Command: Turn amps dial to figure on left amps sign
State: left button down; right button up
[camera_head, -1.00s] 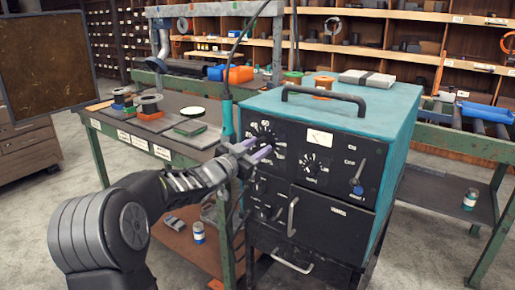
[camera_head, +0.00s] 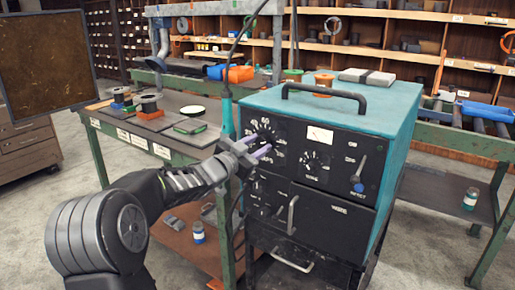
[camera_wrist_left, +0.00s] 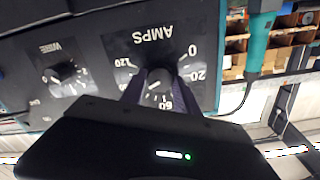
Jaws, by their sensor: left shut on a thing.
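The amps dial (camera_wrist_left: 158,88) is a dark knob with a white mark on the black front panel of a teal welding machine (camera_head: 405,92). In the left wrist view the dial sits between the fingers of my left gripper (camera_wrist_left: 160,95), which is shut on it. The white figures 0, 20, 60 and 120 show around it, under the word AMPS (camera_wrist_left: 153,35). In the head view my left gripper (camera_head: 264,147) reaches the upper left of the panel and partly covers the dial. I cannot make out an amps sign. My right gripper is not in view.
A second dial, marked WIRE (camera_wrist_left: 65,72), is beside the amps dial. A green-legged workbench (camera_head: 100,122) with spools stands left of the machine. A teal torch (camera_head: 227,112) hangs at the machine's left edge.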

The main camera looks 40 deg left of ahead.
pick_arm(q)
jog(key=m+b, duration=0.3)
jog(key=m, duration=0.2)
jog(key=shift+f, duration=0.2)
jog(key=m+b, duration=0.2)
jog(key=shift+m, duration=0.4)
jog(key=shift+r+m+b, duration=0.1)
jog(key=shift+m+b, duration=0.55)
jog(key=shift+m, duration=0.75)
jog(key=c, duration=0.9)
grip_release()
jog(key=shift+s+r, duration=0.1)
